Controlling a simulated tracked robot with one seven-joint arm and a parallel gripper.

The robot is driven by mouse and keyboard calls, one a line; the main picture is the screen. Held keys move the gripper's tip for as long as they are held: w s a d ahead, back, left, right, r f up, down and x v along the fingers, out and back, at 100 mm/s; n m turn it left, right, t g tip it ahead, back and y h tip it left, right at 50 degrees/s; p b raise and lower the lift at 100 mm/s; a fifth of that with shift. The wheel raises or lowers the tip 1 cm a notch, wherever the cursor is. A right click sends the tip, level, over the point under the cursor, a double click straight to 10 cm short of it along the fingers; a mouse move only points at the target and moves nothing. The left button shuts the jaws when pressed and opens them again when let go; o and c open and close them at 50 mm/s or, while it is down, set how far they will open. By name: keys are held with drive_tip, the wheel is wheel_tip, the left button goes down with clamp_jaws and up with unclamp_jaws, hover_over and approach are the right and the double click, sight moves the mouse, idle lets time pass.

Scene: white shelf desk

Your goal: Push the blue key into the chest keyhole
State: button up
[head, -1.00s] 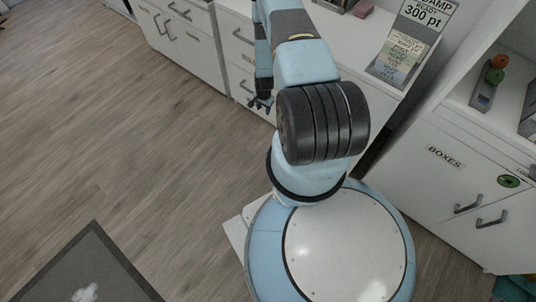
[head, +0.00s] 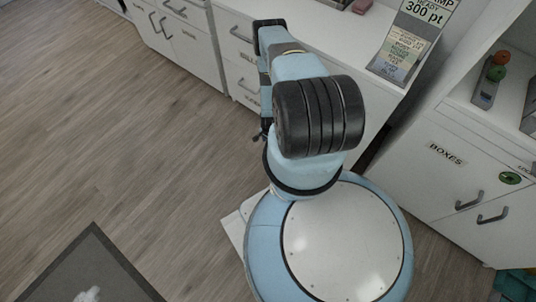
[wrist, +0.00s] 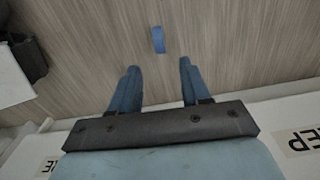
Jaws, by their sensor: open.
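A small blue piece (wrist: 157,39), possibly the blue key, appears against the wood floor in the wrist view. It is too small to make out its shape. My gripper (wrist: 159,65) is open and empty. The blue piece shows beyond the fingertips, roughly in line with the gap between them, and apart from both fingers. In the head view my gripper is mostly hidden behind my arm, with only a dark bit showing at the arm's left edge. I cannot identify the chest or its keyhole in either view.
White drawer cabinets (head: 190,42) stand along the back, close to my arm. A white cabinet labelled BOXES (head: 435,185) is at the right, under a shelf with colored buttons. A dark grey mat (head: 70,270) lies at lower left. The wood floor at left is clear.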

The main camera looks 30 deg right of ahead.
drive_tip(key=shift+s+a+f, duration=0.1)
drive_tip(key=shift+f, duration=4.05)
drive_tip(key=shift+c, duration=0.2)
clamp_jaws()
